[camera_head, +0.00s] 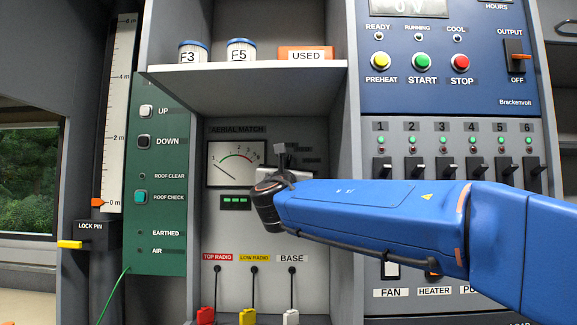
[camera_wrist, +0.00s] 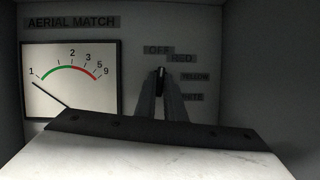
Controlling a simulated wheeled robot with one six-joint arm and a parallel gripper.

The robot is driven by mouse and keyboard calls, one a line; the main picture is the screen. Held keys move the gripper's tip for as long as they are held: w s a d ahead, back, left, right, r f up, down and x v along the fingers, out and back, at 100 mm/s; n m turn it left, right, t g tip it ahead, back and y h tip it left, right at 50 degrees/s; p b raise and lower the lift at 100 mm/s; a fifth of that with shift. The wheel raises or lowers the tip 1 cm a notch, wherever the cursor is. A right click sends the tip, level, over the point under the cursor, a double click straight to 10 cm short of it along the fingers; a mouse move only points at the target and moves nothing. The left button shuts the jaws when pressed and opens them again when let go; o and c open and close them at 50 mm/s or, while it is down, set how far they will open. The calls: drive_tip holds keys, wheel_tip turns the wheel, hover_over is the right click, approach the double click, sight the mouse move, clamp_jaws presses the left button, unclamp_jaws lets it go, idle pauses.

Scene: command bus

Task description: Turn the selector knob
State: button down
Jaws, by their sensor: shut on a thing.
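The selector knob (camera_wrist: 161,73) is a small dark knob on the grey AERIAL MATCH panel, seen in the wrist view right of the meter. The labels OFF, RED, YELLOW and a partly hidden one ending in "ITE" fan around it. It appears to stand about upright, near OFF and RED; its exact setting is hard to tell. My gripper (camera_wrist: 160,88) is shut on the knob, one finger on each side. In the head view my gripper (camera_head: 283,156) reaches into the recess, and the knob is hidden there.
The AERIAL MATCH meter (camera_head: 235,164) has its needle near the low end. A shelf (camera_head: 250,74) with two jars and a USED box overhangs the panel. Side walls bound the recess. Red, yellow and white plugs (camera_head: 247,316) with cables hang below. Switches line the right.

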drive_tip(key=m+h, duration=0.2)
drive_tip(key=m, duration=0.2)
drive_tip(key=m+g+h, duration=0.1)
drive_tip(key=m+h, duration=0.1)
drive_tip(key=m, duration=0.2)
drive_tip(key=shift+a+m+g, duration=0.15)
drive_tip(key=shift+m+g, duration=0.15)
drive_tip(key=shift+m, duration=0.1)
drive_tip(key=c, duration=1.8)
unclamp_jaws()
drive_tip(key=shift+c, duration=0.2)
drive_tip(key=shift+s, duration=0.1)
drive_tip(key=v, duration=1.7)
drive_tip(key=shift+a, duration=0.2)
